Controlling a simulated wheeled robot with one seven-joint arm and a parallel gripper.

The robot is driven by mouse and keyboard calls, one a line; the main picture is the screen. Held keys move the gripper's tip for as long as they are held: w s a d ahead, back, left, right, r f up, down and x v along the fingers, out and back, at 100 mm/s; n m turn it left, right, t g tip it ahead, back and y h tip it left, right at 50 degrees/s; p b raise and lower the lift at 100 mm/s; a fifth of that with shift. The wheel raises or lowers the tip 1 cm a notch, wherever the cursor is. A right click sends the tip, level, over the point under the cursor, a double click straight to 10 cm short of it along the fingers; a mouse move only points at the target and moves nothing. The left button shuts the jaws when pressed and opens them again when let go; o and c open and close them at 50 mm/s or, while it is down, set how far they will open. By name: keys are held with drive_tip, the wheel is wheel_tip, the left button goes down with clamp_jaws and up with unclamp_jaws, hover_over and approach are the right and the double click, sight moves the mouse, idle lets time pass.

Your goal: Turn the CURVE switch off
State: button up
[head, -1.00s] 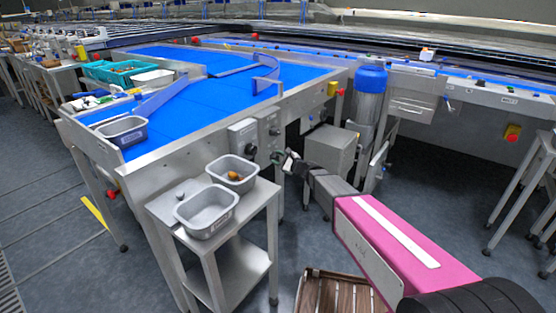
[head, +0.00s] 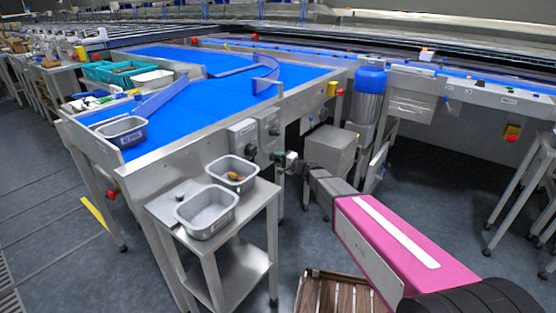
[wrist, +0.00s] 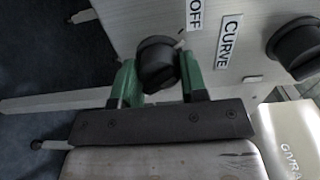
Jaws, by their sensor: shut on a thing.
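The CURVE switch (wrist: 156,64) is a black rotary knob on a grey metal panel in the wrist view. A white CURVE label (wrist: 229,41) and an OFF label (wrist: 195,14) sit beside it. My gripper (wrist: 157,80) has its two green fingers on either side of the knob, shut on it. In the head view my gripper (head: 279,158) is at the side panel (head: 268,135) of the blue conveyor table, where the knob is too small and covered to make out.
Another black knob (wrist: 297,48) is on the same panel to the right. A small steel table (head: 253,208) with two metal trays stands left of my gripper. A grey box (head: 330,150) stands just right of it, and a wooden crate (head: 335,292) is below my arm.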

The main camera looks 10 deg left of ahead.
drive_tip(key=shift+n, duration=1.1)
drive_tip(key=o, duration=0.9)
drive_tip(key=v, duration=1)
drive_tip(key=shift+s+d, duration=0.2)
drive_tip(key=shift+d, duration=0.15)
